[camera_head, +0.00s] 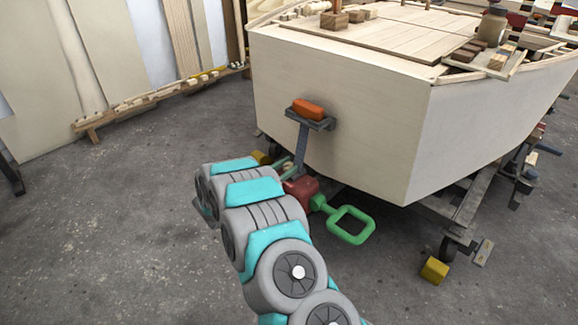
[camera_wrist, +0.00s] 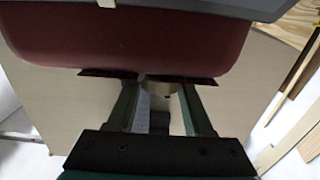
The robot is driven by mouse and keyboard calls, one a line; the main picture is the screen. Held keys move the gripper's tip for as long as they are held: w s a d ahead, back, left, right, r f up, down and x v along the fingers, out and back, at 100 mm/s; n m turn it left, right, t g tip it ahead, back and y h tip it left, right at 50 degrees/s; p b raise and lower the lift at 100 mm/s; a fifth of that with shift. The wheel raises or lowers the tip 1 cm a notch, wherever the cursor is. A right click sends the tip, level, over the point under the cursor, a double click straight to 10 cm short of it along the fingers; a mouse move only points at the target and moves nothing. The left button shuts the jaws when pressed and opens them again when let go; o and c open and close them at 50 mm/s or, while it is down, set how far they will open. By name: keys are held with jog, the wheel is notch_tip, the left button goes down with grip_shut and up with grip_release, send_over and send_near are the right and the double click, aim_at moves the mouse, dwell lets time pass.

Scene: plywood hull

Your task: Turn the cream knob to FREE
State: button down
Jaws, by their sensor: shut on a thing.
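In the wrist view my gripper (camera_wrist: 160,84) has its two fingers closed around a small, rounded tan-cream knob (camera_wrist: 160,88), mostly covered by the fingers. The knob sits at the edge of a dark red body (camera_wrist: 140,45) with a grey part above it. In the head view the red body (camera_head: 301,188) shows just past my arm, under the boat's hull. My gripper and the knob are largely hidden there behind my arm links. No FREE mark or pointer can be read in either view, so I cannot tell the knob's setting.
A green loop handle (camera_head: 348,226) sticks out to the right of the red body. A post with an orange block (camera_head: 308,109) on its pad stands against the plywood hull (camera_head: 345,85). A yellow block (camera_head: 434,270) lies near a trolley wheel. The concrete floor at left is clear.

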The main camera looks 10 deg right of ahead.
jog(key=shift+n+t+y, duration=0.3)
jog(key=shift+t, duration=0.1)
jog(key=n+t+y+b, duration=0.1)
jog(key=n+t+y, duration=0.1)
jog(key=n+t+y+b, duration=0.2)
jog(key=y, duration=0.1)
jog(key=shift+d+f, duration=0.15)
jog(key=shift+f, duration=0.05)
jog(key=shift+r+n+t+y+b, duration=0.1)
jog(key=shift+n+t+y+b, duration=0.45)
jog(key=shift+n+y+b, duration=0.55)
jog(key=shift+n+t+y+b, duration=0.35)
jog(key=shift+n+t+y, duration=0.35)
jog(key=shift+y, duration=0.8)
jog(key=shift+c, duration=1.5)
grip_release()
jog(key=shift+r, duration=0.1)
